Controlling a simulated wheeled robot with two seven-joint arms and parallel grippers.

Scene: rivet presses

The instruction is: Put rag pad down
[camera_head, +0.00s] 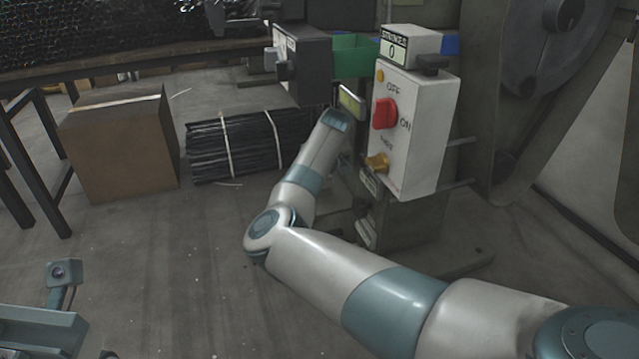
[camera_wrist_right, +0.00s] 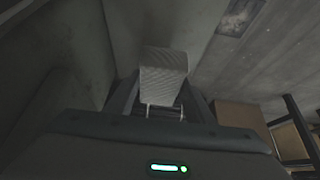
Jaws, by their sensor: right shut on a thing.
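The rag pad (camera_wrist_right: 164,72) is a pale grey, ribbed block of cloth in the right wrist view. My right gripper (camera_wrist_right: 162,110) is shut on it, with one finger on either side, and the pad stands out beyond the fingertips. I cannot tell whether the pad touches any surface. In the head view my right arm reaches in to the press, and its hand and the pad are hidden around the control box. Part of my left gripper's arm end (camera_head: 40,325) shows at the bottom left; its fingers cannot be made out.
A white control box (camera_head: 415,130) with a red switch stands close to my right forearm. Behind are a dark box (camera_head: 302,65) and a green bin (camera_head: 355,55). A cardboard box (camera_head: 120,150) and bundled black rods (camera_head: 250,145) lie on the floor. The floor at left-centre is clear.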

